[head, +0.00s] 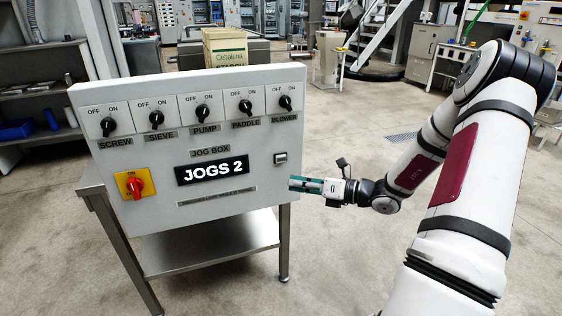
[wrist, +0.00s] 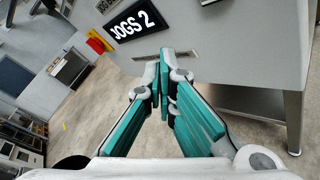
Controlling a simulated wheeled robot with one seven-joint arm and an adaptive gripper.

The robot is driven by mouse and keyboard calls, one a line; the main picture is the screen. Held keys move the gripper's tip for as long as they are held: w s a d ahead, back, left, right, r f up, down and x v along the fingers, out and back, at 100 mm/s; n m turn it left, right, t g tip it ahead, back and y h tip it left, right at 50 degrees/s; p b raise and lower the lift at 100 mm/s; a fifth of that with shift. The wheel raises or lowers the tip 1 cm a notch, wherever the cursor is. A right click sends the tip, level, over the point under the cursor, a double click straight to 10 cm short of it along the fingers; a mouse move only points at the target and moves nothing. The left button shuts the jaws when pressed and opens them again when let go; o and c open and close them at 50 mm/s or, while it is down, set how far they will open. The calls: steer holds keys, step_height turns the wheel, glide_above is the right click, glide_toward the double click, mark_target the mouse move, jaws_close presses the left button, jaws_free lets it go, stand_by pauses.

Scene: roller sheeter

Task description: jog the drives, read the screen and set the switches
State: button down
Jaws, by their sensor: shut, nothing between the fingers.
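The grey jog box (head: 230,208) faces me on a metal stand. Its top row has black rotary switches: screw (head: 108,126), sieve (head: 156,119), pump (head: 203,112), paddle (head: 245,106) and blower (head: 285,102). Each has OFF at left and ON at right; the small knobs' exact settings are hard to tell. The black screen (head: 211,171) reads "JOGS 2", also in the wrist view (wrist: 131,20). A small rocker or button (head: 280,158) sits right of it. A red knob (head: 135,186) on a yellow plate is lower left. My gripper (head: 292,184) is shut and empty by the box's lower right edge; its fingertips (wrist: 164,72) appear in the wrist view.
The box's stand has a lower shelf (head: 210,247). A labelled carton (head: 236,46) stands behind the box. A grey bench (head: 38,75) with a blue item is at left. Open concrete floor (head: 330,260) lies right of the stand. Machines and cabinets line the back.

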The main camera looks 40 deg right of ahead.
steer(key=shift+w+d+b, duration=0.3)
steer(key=shift+w+d, duration=0.05)
steer(key=shift+w, duration=0.9)
steer(key=shift+w+d+b, duration=0.3)
steer(key=shift+w+d, duration=0.1)
steer(key=shift+w, duration=0.9)
steer(key=shift+w+d+b, duration=0.3)
steer(key=shift+w+d, duration=0.05)
steer(key=shift+w, duration=0.9)
steer(key=shift+w, duration=0.1)
steer(key=shift+w+d, duration=0.15)
steer(key=shift+w, duration=0.15)
steer(key=shift+w+d+p, duration=0.1)
steer(key=shift+w+p, duration=0.25)
steer(key=shift+w, duration=0.1)
stand_by(2.0)
steer(key=shift+s+a+p, duration=0.25)
steer(key=shift+s+p, duration=0.35)
steer(key=shift+s, duration=0.3)
steer(key=shift+s+a+p, duration=0.25)
steer(key=shift+s+p, duration=0.15)
steer(key=shift+s, duration=0.4)
steer(key=shift+s+a+p, duration=0.2)
steer(key=shift+s+p, duration=0.2)
steer(key=shift+s, duration=0.4)
steer(key=shift+s+a+p, duration=0.25)
steer(key=shift+s+p, duration=0.15)
steer(key=shift+s, duration=0.4)
